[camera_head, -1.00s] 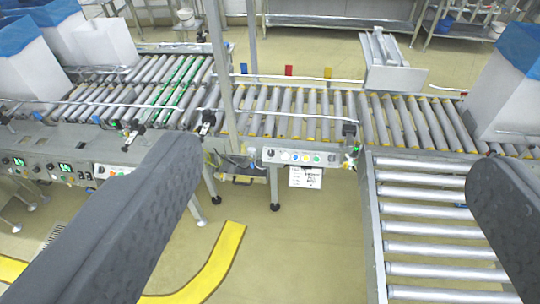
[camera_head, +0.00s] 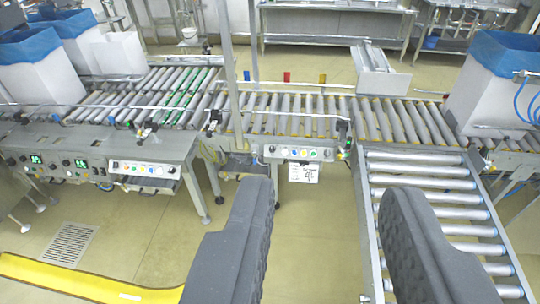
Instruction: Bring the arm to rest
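My gripper (camera_head: 325,200) shows at the bottom of the view as two dark grey padded fingers. The fingers stand apart with nothing between them, and bare floor and the conveyor side show through the gap. The gripper is in the air in front of the roller conveyor (camera_head: 300,112) and touches nothing that I can see. The rest of my arm is not in view.
White boxes with blue liners (camera_head: 40,72) stand at the left, and another lined box (camera_head: 492,85) at the right. A roller branch (camera_head: 440,200) runs toward me behind the right finger. A yellow floor strip (camera_head: 75,283) lies lower left. Open floor (camera_head: 150,235) lies in front.

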